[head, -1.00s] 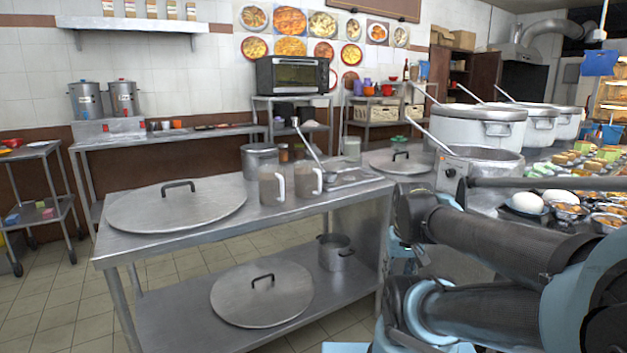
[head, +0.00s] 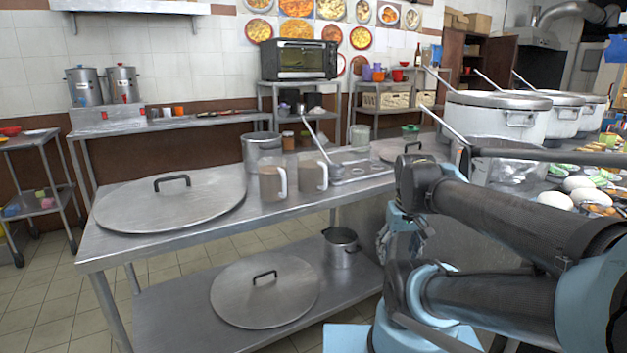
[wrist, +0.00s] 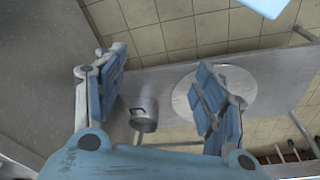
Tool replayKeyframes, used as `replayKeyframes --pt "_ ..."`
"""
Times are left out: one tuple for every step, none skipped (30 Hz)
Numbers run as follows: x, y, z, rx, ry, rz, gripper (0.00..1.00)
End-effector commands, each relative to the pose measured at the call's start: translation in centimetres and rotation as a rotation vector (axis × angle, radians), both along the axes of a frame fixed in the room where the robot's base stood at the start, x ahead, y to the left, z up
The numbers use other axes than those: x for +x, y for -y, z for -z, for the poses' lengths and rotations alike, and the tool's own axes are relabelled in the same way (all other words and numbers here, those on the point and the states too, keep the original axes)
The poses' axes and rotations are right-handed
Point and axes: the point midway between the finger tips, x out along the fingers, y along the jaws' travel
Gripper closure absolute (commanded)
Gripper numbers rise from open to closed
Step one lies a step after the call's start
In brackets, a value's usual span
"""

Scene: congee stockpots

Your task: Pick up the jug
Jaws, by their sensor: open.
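Two jugs with brownish bodies and white handles stand upright side by side on the steel table (head: 120,248). The left jug (head: 271,184) and the right jug (head: 312,175) both have handles on their right sides. The frames do not tell which one the task means. My gripper (wrist: 162,70) shows in the wrist view with its two blue fingers spread wide and nothing between them. Below it there are the lower shelf and the tiled floor.
A large lid (head: 140,213) lies left of the jugs, and a steel pot (head: 262,148) stands behind them. A ladle rests in a tray (head: 360,168) to their right. A small pot (head: 341,252) and another lid (head: 240,300) are on the lower shelf. Big stockpots (head: 490,125) stand at right.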

Motion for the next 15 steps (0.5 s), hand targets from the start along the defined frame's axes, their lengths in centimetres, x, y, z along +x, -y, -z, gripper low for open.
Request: replayKeyframes --pt "1.1 -0.4 -1.5 -0.005 -0.006 -0.058 0.35" --pt "1.6 -0.6 -2.4 -0.008 -0.011 -0.100 0.35" --pt "2.5 -0.9 -3.7 -0.013 -0.017 -0.160 0.35" --pt "3.2 -1.2 -4.7 -0.017 -0.021 -0.207 0.35" --pt "3.9 -1.4 -5.7 -0.021 -0.026 -0.258 0.35" --pt "4.9 -1.8 -7.0 -0.026 -0.030 -0.324 0.35" --pt "5.6 -2.1 -7.9 -0.030 -0.035 -0.373 0.35" --pt "6.3 -2.4 -8.8 -0.033 -0.039 -0.422 0.35" --pt "7.3 -2.8 -10.0 -0.037 -0.045 -0.488 0.35" --pt "8.1 -3.2 -10.9 -0.040 -0.048 -0.538 0.35" --pt "8.9 -3.6 -11.7 -0.041 -0.051 -0.588 0.35" --pt "9.9 -4.0 -12.9 -0.044 -0.054 -0.654 0.35" --pt "10.7 -4.4 -13.7 -0.046 -0.058 -0.702 0.35" --pt "11.5 -4.8 -14.5 -0.048 -0.061 -0.752 0.35" --pt "12.6 -5.3 -15.5 -0.050 -0.063 -0.818 0.35"
